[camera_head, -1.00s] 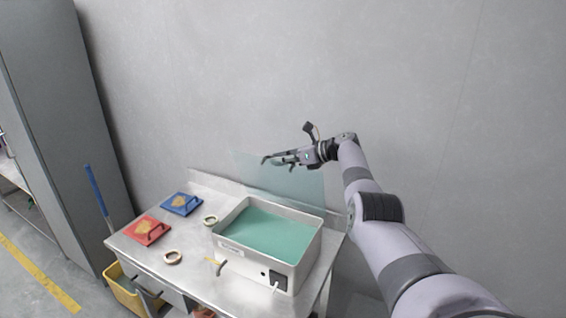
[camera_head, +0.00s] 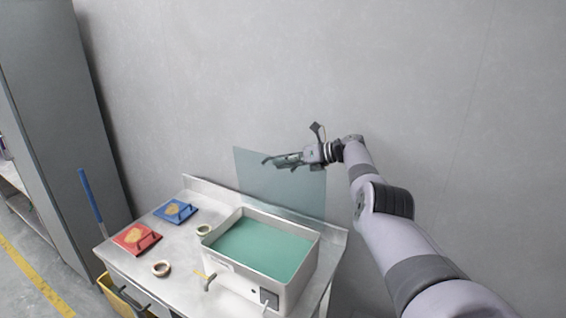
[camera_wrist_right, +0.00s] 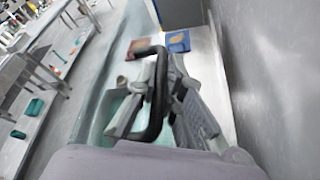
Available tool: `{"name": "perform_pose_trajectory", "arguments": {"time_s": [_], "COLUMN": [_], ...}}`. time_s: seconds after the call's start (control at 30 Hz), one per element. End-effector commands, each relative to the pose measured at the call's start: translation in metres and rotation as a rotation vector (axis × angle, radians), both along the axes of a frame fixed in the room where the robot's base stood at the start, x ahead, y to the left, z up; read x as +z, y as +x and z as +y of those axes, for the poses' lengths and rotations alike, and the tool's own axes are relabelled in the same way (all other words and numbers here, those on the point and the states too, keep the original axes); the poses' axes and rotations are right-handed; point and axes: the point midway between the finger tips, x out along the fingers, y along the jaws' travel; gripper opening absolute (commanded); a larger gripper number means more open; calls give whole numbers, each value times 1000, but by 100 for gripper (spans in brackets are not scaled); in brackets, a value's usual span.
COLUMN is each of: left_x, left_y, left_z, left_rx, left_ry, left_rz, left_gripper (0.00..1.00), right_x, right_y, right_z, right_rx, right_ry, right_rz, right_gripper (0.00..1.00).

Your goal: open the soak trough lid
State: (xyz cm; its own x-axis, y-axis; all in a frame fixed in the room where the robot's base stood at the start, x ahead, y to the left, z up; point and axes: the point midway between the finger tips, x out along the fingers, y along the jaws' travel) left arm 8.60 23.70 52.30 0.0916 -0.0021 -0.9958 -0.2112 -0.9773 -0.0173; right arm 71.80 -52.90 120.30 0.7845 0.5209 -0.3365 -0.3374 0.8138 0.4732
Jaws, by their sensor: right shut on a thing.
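The soak trough (camera_head: 295,285) is a white box with green liquid inside, on the metal table. Its clear teal lid (camera_head: 250,185) stands raised, roughly upright, along the trough's back edge in front of the wall. My right gripper (camera_head: 275,160) is at the upper part of the lid and is shut on its handle. In the right wrist view the black lid handle (camera_wrist_right: 148,50) passes between the fingers of the right gripper (camera_wrist_right: 160,92). The fingers partly hide the lid there. My left gripper is not in view.
A red board (camera_head: 137,238) and a blue board (camera_head: 176,211) lie on the table's left side. Two tape-like rings (camera_head: 161,269) lie near the trough. A tap (camera_head: 209,283) stands at its front. A grey cabinet (camera_head: 60,130) stands at left. The wall (camera_head: 430,90) is close behind.

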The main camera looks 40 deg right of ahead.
Motion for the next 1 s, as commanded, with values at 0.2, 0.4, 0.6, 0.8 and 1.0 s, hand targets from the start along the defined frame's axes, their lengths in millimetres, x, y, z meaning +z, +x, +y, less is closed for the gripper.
{"name": "perform_pose_trajectory", "arguments": {"time_s": [0.2,0.4,0.6,0.8,1.0], "left_x": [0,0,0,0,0], "left_y": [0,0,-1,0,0], "left_z": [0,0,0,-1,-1], "left_rx": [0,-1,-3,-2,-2], "left_ry": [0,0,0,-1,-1], "left_rz": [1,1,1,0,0], "left_gripper": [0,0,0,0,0], "right_x": [-1,-1,1,7,21], "right_y": [0,0,-3,-19,-53], "right_z": [0,0,-3,-14,-37], "right_rx": [2,1,0,-1,-3], "right_ry": [-1,-1,-2,-4,-7], "right_rz": [3,1,-1,-1,1], "right_gripper": [18,18,18,18,18]}}
